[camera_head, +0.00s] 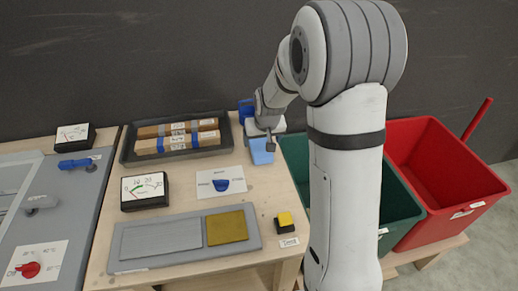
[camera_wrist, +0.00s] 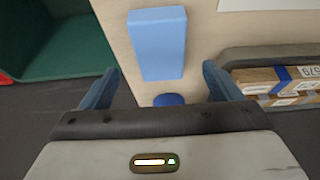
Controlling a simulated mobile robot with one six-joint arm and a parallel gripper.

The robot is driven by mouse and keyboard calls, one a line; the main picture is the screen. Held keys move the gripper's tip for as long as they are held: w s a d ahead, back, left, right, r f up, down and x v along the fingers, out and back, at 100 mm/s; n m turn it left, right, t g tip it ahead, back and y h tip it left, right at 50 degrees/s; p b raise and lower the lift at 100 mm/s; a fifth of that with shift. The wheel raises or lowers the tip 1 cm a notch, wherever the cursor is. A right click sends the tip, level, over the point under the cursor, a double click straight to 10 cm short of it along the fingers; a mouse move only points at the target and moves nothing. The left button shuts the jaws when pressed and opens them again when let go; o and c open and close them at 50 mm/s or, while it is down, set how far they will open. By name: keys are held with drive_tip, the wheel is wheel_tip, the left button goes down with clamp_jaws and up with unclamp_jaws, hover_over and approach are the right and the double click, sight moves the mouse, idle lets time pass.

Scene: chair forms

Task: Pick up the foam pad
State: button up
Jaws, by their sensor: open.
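A light blue rectangular block (camera_head: 262,151), which looks like the foam pad, lies on the table right of the black tray. In the wrist view this block (camera_wrist: 158,45) lies ahead of the fingers, apart from them. My gripper (camera_wrist: 160,75) is open, with nothing held between its two blue fingers. In the head view my gripper (camera_head: 266,136) is above the back part of the table, close behind the block, and the wrist partly hides that area. A small dark blue object (camera_wrist: 168,99) shows between the fingers at the table's edge.
The black tray (camera_head: 128,152) holds cardboard-coloured boxes. A green bin (camera_head: 400,205) and a red bin (camera_head: 440,165) stand to the right. A dial gauge (camera_head: 145,190), a white card (camera_head: 205,190), a grey board (camera_head: 130,264) and a yellow-topped button (camera_head: 285,222) are also on the table.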

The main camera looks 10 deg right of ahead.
sight(261, 147)
drive_tip(key=shift+p+x, duration=0.5)
drive_tip(key=shift+x, duration=2.2)
drive_tip(key=shift+c, duration=0.3)
drive_tip(key=c, duration=1.1)
wheel_tip(261, 147, up, 10)
drive_tip(key=shift+b, duration=0.45)
drive_tip(key=o, duration=0.5)
drive_tip(key=c, duration=0.3)
drive_tip(key=shift+c, duration=0.2)
